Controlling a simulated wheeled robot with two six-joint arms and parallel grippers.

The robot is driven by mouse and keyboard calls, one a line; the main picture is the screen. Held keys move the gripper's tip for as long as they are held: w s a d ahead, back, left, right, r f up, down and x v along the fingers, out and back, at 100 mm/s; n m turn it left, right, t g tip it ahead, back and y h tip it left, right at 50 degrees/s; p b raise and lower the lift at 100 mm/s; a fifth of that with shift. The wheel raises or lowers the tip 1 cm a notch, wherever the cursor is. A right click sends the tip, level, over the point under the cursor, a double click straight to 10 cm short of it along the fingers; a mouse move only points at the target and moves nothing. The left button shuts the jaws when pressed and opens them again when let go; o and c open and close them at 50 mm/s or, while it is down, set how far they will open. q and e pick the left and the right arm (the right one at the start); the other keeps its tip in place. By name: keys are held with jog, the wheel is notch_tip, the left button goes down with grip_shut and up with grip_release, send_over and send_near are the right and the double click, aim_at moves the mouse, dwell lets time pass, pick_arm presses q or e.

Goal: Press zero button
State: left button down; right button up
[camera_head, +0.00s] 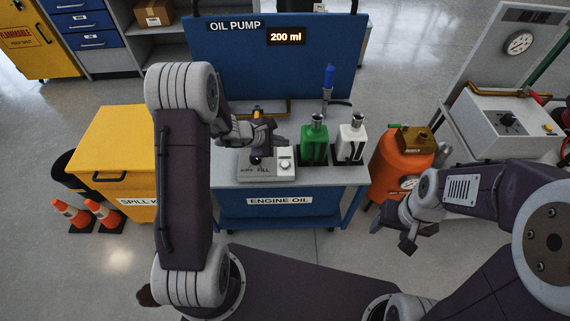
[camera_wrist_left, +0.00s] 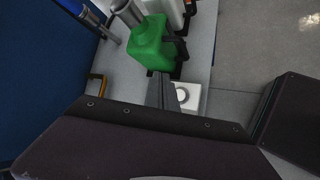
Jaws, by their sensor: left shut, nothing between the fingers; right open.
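The oil pump station has a grey control box (camera_head: 252,176) on its table, with a label reading FILL and a small dark knob. At the box's right side is a white panel with a round white button (camera_head: 285,164); I cannot read a zero label on it. The button also shows in the left wrist view (camera_wrist_left: 182,95), just beside the fingers. My left gripper (camera_head: 256,158) is shut and empty over the box, left of the white button, and hides part of the box. My right gripper (camera_head: 394,236) is open and empty, low at the right, away from the station.
The blue OIL PUMP panel's display (camera_head: 286,36) reads 200 ml. A green can (camera_head: 314,142) and a white can (camera_head: 350,140) stand right of the control box. A blue-handled nozzle (camera_head: 328,78) stands behind them. An orange tank (camera_head: 398,165) stands to the right.

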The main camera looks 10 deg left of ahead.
aim_at(283, 165)
pick_arm(q)
notch_tip(283, 165, down, 8)
jog(key=b, duration=0.6)
jog(key=shift+f, duration=0.15)
dwell(1.5)
jog(key=shift+f+b, duration=0.4)
jog(key=shift+b, duration=0.4)
jog(key=shift+f+b, duration=0.4)
jog(key=shift+b, duration=0.2)
dwell(0.3)
dwell(0.3)
jog(key=shift+r+p, duration=0.5)
jog(key=shift+r, duration=0.3)
jog(key=shift+r, duration=0.1)
